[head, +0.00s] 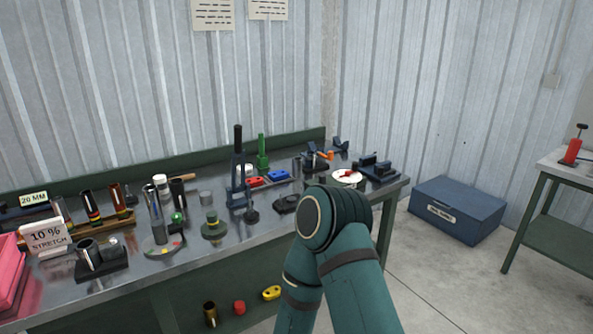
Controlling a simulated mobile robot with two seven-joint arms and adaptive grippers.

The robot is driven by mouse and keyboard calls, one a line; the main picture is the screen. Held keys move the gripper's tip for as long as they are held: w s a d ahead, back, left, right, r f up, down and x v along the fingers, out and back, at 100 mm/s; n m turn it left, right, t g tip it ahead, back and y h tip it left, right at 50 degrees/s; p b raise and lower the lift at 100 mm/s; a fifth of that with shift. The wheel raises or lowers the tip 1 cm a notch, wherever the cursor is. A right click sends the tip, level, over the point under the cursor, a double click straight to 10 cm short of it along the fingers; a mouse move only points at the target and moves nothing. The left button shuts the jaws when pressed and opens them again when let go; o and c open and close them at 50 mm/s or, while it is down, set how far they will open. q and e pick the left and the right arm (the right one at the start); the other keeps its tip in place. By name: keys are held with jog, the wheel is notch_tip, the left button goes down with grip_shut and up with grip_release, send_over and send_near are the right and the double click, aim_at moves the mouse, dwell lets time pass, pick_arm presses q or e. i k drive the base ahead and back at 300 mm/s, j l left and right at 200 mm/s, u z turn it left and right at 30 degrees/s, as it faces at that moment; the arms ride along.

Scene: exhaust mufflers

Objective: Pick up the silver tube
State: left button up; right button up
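Several silvery cylinders stand on the workbench (205,237); I cannot tell for sure which is the silver tube. Another silver cylinder (88,251) sits in a dark block at the front left. A teal arm of mine rises from the bottom, its bent joint in front of the bench's right part. Neither gripper is in view.
A sign (46,237) and pink stack (10,275) fill the bench's left end. A dark press (238,175) stands mid-bench. A white dish (346,177) is at the right. A blue box (457,209) lies on the floor, with clear floor before it.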

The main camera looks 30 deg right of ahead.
aim_at(296, 161)
jog(key=z, duration=1.35)
jog(key=i+l, duration=0.15)
